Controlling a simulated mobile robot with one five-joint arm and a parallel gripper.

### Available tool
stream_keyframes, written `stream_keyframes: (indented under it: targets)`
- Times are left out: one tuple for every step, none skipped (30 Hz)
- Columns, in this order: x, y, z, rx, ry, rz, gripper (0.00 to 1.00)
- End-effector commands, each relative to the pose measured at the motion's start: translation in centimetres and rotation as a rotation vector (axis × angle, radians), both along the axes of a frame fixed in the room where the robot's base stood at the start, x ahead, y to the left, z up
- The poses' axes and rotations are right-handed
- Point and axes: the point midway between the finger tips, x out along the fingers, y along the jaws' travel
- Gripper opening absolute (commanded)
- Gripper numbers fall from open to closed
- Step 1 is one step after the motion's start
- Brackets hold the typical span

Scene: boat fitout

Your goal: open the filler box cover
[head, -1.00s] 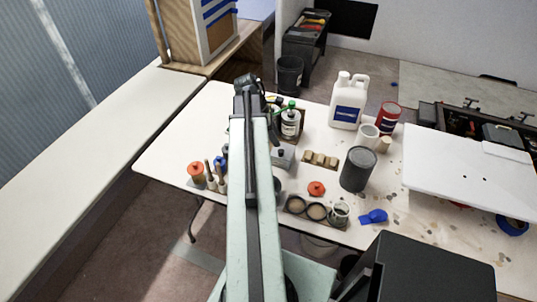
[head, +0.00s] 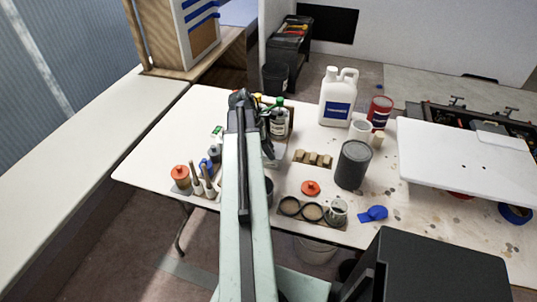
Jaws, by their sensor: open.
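A grey box (head: 277,158), likely the filler box, stands on the white table just right of my arm. My arm hides its left part, and I cannot tell how its cover sits. My arm reaches forward over the table.
On the white table (head: 150,150), a red-lidded jar (head: 181,178) and brushes stand left of my arm. Right are wooden blocks (head: 313,159), a dark can (head: 353,164), a white jug (head: 338,100) and a round-hole holder (head: 301,211). A white board (head: 465,155) lies at far right.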

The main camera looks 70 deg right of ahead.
Motion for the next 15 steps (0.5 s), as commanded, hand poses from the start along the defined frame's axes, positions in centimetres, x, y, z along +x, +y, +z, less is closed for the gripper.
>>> stream_keyframes:
  targets:
    - [0.00, 0.00, 0.12, 0.000, 0.000, 0.000, 0.44]
    - [0.01, 0.00, 0.16, 0.000, 0.000, 0.000, 0.44]
    - [0.02, 0.01, 0.16, 0.000, 0.000, 0.000, 0.44]
    - [0.03, 0.01, 0.17, 0.000, 0.000, 0.001, 0.44]
    - [0.03, 0.02, 0.17, 0.000, 0.000, 0.001, 0.35]
    - [0.04, 0.02, 0.18, 0.000, 0.000, 0.001, 0.24]
    - [0.05, 0.02, 0.17, 0.000, 0.000, 0.001, 0.16]
    - [0.05, 0.02, 0.17, 0.000, 0.000, 0.001, 0.07]
    - [0.05, 0.03, 0.17, 0.000, 0.000, 0.001, 0.00]
    - [0.06, 0.03, 0.18, 0.000, 0.000, 0.001, 0.00]
    - [0.07, 0.02, 0.18, 0.000, 0.000, 0.001, 0.00]
    - [0.07, 0.03, 0.18, 0.000, 0.000, 0.001, 0.00]
    - [0.08, 0.03, 0.17, 0.000, 0.000, 0.001, 0.00]
    - [0.08, 0.03, 0.17, 0.000, 0.000, 0.001, 0.00]
    - [0.09, 0.03, 0.17, 0.000, 0.000, 0.001, 0.00]
